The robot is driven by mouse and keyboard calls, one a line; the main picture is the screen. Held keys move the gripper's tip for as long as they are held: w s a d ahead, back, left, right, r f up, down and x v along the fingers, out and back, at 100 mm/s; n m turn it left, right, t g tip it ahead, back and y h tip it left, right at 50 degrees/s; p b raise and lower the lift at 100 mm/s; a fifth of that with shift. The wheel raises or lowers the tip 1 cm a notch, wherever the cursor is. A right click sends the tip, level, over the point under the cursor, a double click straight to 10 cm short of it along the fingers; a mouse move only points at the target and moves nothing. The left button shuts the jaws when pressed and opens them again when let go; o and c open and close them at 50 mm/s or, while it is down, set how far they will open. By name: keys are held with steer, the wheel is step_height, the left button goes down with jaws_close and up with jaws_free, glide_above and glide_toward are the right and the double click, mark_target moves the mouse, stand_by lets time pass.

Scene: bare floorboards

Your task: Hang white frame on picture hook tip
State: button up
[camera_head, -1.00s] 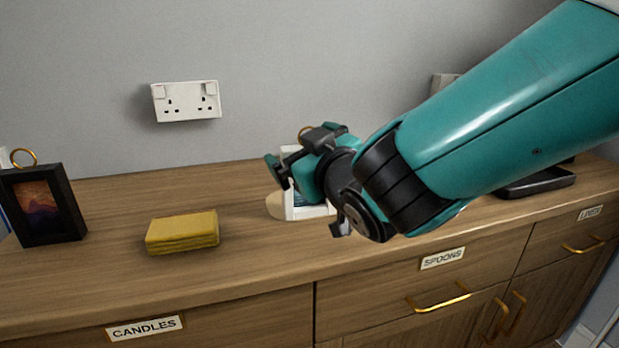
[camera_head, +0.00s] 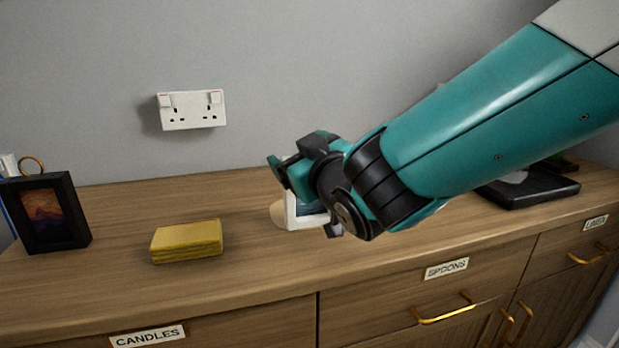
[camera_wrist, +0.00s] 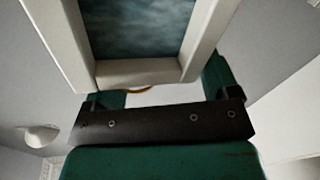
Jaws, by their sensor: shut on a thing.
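The white frame (camera_head: 291,212) is mostly hidden behind my gripper in the head view, just above or touching the wooden counter; I cannot tell which. In the wrist view the white frame (camera_wrist: 140,72) is close up, with a dark blue-grey picture and a bit of gold ring near its edge. My gripper (camera_head: 303,200) is shut on the white frame; its green fingers also show in the wrist view (camera_wrist: 160,95). No picture hook can be made out in the head view.
A black frame (camera_head: 70,190) with a gold ring stands at the left. A yellow stack (camera_head: 187,242) lies left of my gripper. A round tan thing (camera_head: 278,214) is partly behind the white frame. A wall socket (camera_head: 191,109) is above. A black tray (camera_head: 530,190) lies right.

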steer(key=shift+r, duration=0.25)
steer(key=shift+c, duration=0.8)
step_height(320, 180, up, 20)
steer(key=p, duration=0.4)
steer(key=shift+f+p, duration=0.25)
steer(key=shift+p, duration=0.05)
jaws_close()
